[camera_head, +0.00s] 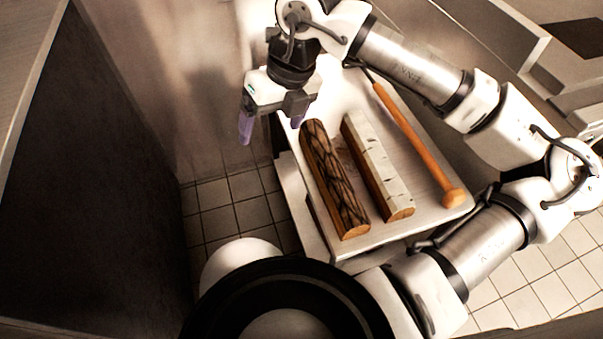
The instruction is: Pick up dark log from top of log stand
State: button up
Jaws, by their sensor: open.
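The dark log (335,185) has a patterned brown-black bark and an orange-brown cut end toward me. It lies lengthwise on the white top of the log stand (345,245), near its left edge. A pale, birch-like log (378,165) lies beside it on the right, with a narrow gap between them. My gripper (271,128) is open and empty. It hangs with purple fingertips pointing down, up and left of the dark log's far end, apart from it. Its height above the stand is hard to tell.
A long wooden-handled tool (415,140) lies along the stand's right side. A dark panel (85,170) stands at the left and a pale wall behind. Tiled floor (235,205) shows between the panel and the stand. Counters fill the upper right.

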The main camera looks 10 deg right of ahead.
aim_at(332, 164)
jog(key=d+f+m+h, duration=0.2)
jog(key=d+m+h, duration=0.1)
jog(key=d, duration=0.8)
jog(key=f, duration=0.5)
jog(key=f+b, duration=0.1)
jog(key=f, duration=0.1)
jog(key=shift+s+d+f, duration=0.1)
jog(key=shift+s+f, duration=0.15)
jog(key=shift+s, duration=0.05)
jog(key=shift+w+d+f, duration=0.1)
jog(key=shift+f, duration=2.95)
jog(key=shift+f+b, duration=0.25)
jog(key=shift+b, duration=0.3)
jog(key=c, duration=1.6)
jog(key=shift+r+p, duration=0.25)
jog(key=shift+p, duration=0.15)
